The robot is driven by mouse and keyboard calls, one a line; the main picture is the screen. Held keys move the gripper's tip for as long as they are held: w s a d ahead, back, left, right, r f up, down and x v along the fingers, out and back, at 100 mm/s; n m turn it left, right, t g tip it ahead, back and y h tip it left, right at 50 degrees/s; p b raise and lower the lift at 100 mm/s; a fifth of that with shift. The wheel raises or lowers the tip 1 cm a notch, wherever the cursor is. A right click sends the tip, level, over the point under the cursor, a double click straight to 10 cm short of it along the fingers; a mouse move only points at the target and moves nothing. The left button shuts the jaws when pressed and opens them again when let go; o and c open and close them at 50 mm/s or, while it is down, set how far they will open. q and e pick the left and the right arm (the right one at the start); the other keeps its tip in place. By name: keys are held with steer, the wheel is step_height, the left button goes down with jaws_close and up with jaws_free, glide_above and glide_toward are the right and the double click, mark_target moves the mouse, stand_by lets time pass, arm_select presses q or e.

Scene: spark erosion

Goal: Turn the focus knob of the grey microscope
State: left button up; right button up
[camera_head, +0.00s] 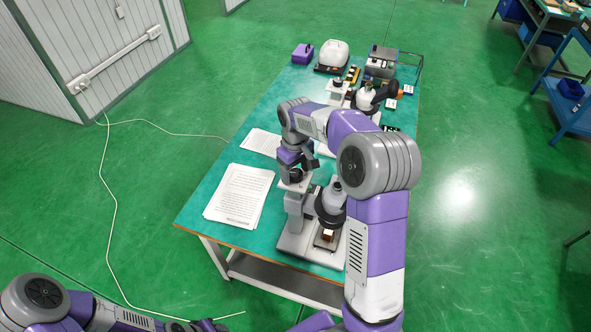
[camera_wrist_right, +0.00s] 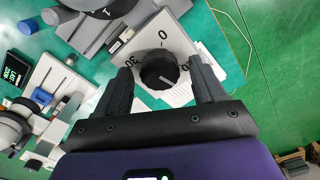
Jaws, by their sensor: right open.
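The grey microscope (camera_head: 294,222) stands at the near end of the green table. Its focus knob (camera_head: 296,175) is on top of its column; in the right wrist view it is a black ribbed knob (camera_wrist_right: 159,70) with a pale pointer line, on a white dial plate (camera_wrist_right: 172,35) marked with numbers including 0 and 30. My right gripper (camera_head: 297,164) is over the knob. In the right wrist view its open fingers (camera_wrist_right: 161,72) stand either side of the knob, with gaps visible. Of my left arm, dark parts (camera_head: 195,326) show at the bottom edge; its jaw state is unclear.
Paper sheets (camera_head: 240,195) lie left of the microscope on the table (camera_head: 200,205). A second microscope (camera_head: 367,97), a purple box (camera_head: 303,53), a white-topped device (camera_head: 333,55) and a grey box (camera_head: 381,62) stand towards the far end. My right arm covers part of the table's right side.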

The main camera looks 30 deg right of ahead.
mark_target(296, 173)
step_height(296, 173, up, 8)
steer(key=shift+f, duration=0.2)
stand_by(0.3)
stand_by(0.4)
